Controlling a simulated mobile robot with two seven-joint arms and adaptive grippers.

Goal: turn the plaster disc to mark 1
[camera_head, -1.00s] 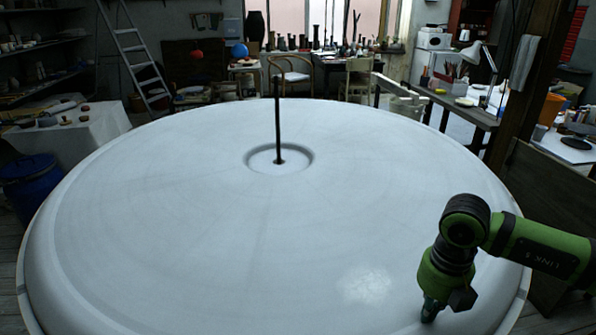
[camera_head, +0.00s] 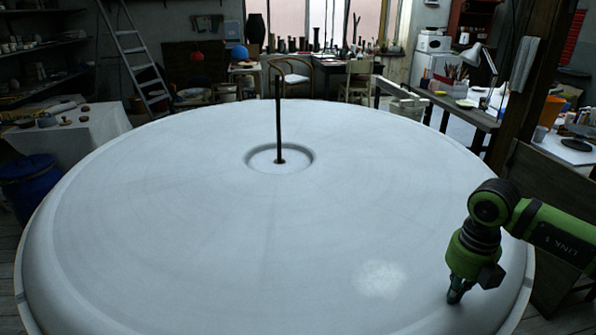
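The plaster disc (camera_head: 200,230) is a very large, pale round slab that fills most of the head view. A dark thin rod (camera_head: 278,120) stands upright in a round recess (camera_head: 296,160) near its far side. A whitish patch (camera_head: 380,279) shows on the near right of its surface. My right gripper (camera_head: 455,297) points down at the disc's near right part, close to the surface; I cannot tell whether it touches. Its fingers look small and close together, and their opening is unclear. My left gripper is not in view. I can make out no numbered mark.
A blue bin (camera_head: 28,180) and a white-covered table (camera_head: 75,130) stand left of the disc. A ladder (camera_head: 135,60) leans behind. A wooden post (camera_head: 520,90) and a bench (camera_head: 460,108) stand at the right. The disc's top is otherwise clear.

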